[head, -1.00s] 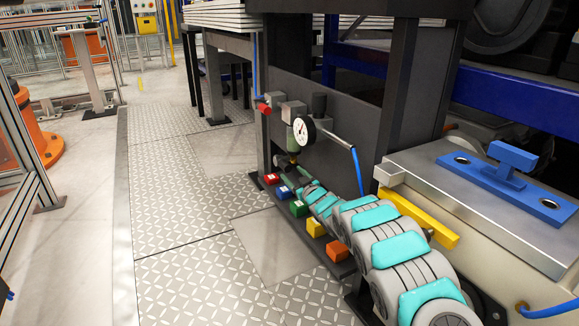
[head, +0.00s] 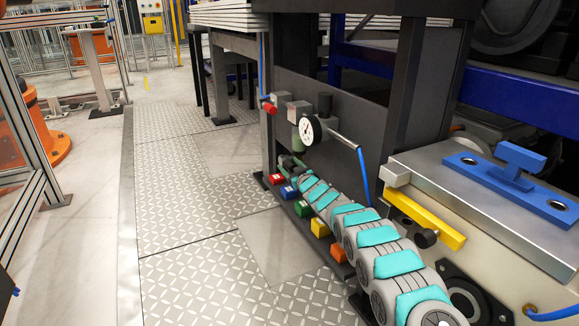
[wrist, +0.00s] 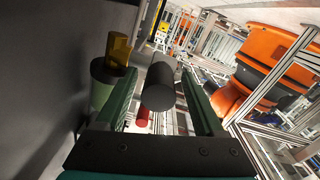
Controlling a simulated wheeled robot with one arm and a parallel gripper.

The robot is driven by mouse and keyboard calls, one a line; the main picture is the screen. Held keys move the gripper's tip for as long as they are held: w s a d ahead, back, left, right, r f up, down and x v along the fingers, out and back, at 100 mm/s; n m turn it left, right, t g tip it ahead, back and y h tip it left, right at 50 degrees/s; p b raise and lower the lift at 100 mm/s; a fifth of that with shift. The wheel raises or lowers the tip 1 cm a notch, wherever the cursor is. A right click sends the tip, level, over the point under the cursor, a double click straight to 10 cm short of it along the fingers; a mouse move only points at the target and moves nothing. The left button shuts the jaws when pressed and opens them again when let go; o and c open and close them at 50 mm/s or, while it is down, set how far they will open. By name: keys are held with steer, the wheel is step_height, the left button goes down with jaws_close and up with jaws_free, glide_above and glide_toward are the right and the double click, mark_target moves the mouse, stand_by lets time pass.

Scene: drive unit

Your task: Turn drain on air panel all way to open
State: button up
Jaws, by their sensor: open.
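The drain (wrist: 118,48) is a small brass-yellow fitting at the end of the greenish filter bowl (wrist: 102,92) in the wrist view. In the head view the bowl (head: 299,138) hangs on the dark air panel behind the gauge, and the drain is hidden by my gripper or arm. My gripper (wrist: 160,75) is open, with two green fingers and nothing gripped. In the head view it (head: 291,164) is small, low beside the panel, under the bowl. In the wrist view the drain lies left of and beyond the left finger, apparently not between the fingers.
A white-faced gauge (head: 308,130) sticks out from the panel; its dark body (wrist: 160,86) seems to show between my fingers. A red knob (head: 270,107) is farther left. Coloured blocks (head: 303,208) line the panel's foot. The plated floor (head: 180,210) left is clear.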

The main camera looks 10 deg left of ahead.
steer(key=shift+w+a, duration=0.1)
steer(key=shift+w, duration=0.05)
jaws_close()
stand_by(0.7)
stand_by(0.8)
